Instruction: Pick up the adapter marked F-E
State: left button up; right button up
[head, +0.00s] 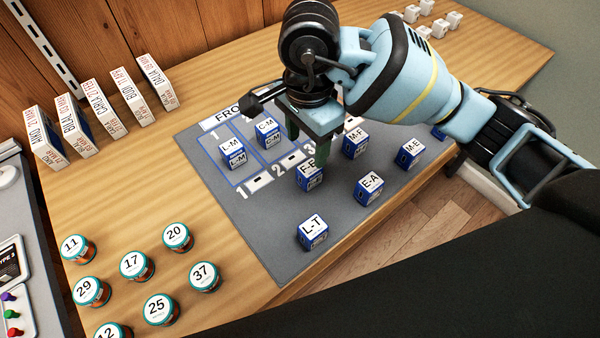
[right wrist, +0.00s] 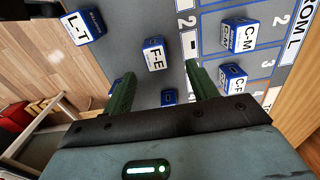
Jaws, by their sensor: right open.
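The adapter marked F-E (head: 309,182) is a small blue and white box standing on the grey mat (head: 235,211). A green finger of my right gripper (head: 305,150) partly covers it in the head view. In the right wrist view the F-E adapter (right wrist: 154,54) stands beyond the tips of my right gripper (right wrist: 160,74), roughly in line with the gap between them. The right gripper is open, and the F-E adapter is not held. My left gripper is not in view.
Similar adapters stand around it: M-F (head: 355,139), E-A (head: 369,188), M-E (head: 410,151), L-T (head: 312,231), L-M (head: 232,153) and C-M (head: 268,132). Numbered jars (head: 137,265) stand at lower left, and upright boxes (head: 83,129) at upper left. The mat's lower left is clear.

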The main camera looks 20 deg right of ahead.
aim_at(309, 167)
jog(key=shift+d+f, duration=0.1)
jog(key=shift+f, duration=0.4)
jog(key=shift+s+d+f, duration=0.1)
jog(key=shift+s+f, duration=0.05)
jog(key=shift+f, duration=1.6)
jog(key=shift+s+f, duration=0.15)
jog(key=shift+f, duration=1.55)
jog(key=c, duration=1.1)
jog(key=shift+o, duration=0.2)
jog(key=shift+r+p, duration=0.35)
jog(key=shift+r, duration=4.75)
